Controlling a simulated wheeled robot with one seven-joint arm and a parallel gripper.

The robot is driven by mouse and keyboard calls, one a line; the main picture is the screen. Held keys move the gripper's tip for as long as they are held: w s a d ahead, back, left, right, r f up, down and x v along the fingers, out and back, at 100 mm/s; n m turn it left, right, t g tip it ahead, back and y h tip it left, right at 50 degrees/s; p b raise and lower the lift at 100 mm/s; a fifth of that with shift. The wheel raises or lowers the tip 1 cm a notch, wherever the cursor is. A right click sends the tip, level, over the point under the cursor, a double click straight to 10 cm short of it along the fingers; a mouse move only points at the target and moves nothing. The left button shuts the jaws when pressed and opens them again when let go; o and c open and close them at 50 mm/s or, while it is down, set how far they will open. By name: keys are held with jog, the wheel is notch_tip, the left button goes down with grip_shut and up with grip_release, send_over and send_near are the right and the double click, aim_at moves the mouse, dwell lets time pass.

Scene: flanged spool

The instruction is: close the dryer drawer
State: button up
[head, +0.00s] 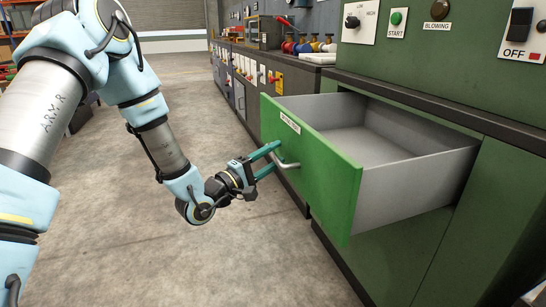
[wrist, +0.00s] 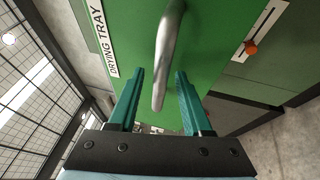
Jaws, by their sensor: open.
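The dryer drawer (head: 310,163) has a green front and a grey empty tray inside, and it stands pulled well out of the green dryer cabinet (head: 488,225). Its front bears a metal bar handle (head: 287,164) and a label that reads "DRYING TRAY" in the wrist view (wrist: 102,35). My gripper (head: 272,159) is at the handle, with its teal fingers open. In the wrist view the handle (wrist: 165,60) runs down between the two spread fingers (wrist: 160,103). I cannot tell whether either finger touches it.
The concrete floor (head: 215,260) in front is clear.

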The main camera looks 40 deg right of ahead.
grip_shut()
dwell(0.3)
dwell(1.1)
